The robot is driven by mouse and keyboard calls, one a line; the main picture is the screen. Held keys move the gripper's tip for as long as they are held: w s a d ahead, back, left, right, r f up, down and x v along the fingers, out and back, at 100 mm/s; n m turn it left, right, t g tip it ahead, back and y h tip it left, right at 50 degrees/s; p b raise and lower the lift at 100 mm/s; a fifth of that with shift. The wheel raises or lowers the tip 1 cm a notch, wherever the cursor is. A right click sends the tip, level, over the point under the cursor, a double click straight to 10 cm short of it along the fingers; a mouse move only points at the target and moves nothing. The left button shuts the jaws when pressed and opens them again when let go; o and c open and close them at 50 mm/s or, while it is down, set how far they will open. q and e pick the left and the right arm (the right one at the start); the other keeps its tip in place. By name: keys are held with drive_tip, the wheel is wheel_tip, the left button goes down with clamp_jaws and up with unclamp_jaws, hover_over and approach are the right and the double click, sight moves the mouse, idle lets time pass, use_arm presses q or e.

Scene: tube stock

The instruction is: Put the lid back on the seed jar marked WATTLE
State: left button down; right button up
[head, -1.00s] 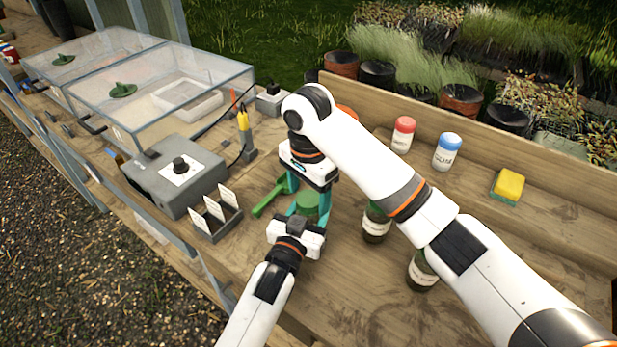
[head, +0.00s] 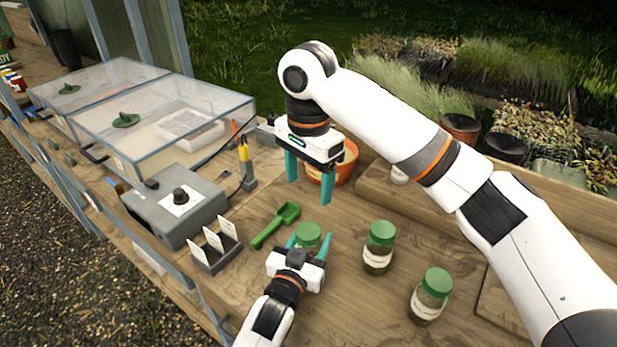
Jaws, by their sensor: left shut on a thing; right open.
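A glass jar (head: 307,252) stands on the bench between the fingers of my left gripper (head: 308,241), which is shut on it. A green lid (head: 308,232) sits on top of this jar and looks level. The jar's label is hidden, so I cannot read its name. My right gripper (head: 309,190) is open and empty, above and beyond the jar, with its teal fingers pointing down. Two other jars with green lids, one nearer the middle (head: 377,258) and one at lower right (head: 426,306), stand to the right; their labels are too small to read.
A green scoop (head: 276,225) lies left of the held jar. A label holder (head: 216,255) and a grey control box (head: 176,203) stand farther left. An orange pot (head: 345,165) is behind my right gripper. Clear propagators (head: 160,112) fill the back left.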

use_arm(q)
drive_tip(key=shift+c, duration=2.4)
unclamp_jaws()
drive_tip(key=shift+s, duration=0.1)
drive_tip(key=b+v, duration=0.1)
drive_tip(key=v, duration=1)
drive_tip(key=shift+s+a, duration=0.25)
drive_tip(key=shift+s, duration=0.1)
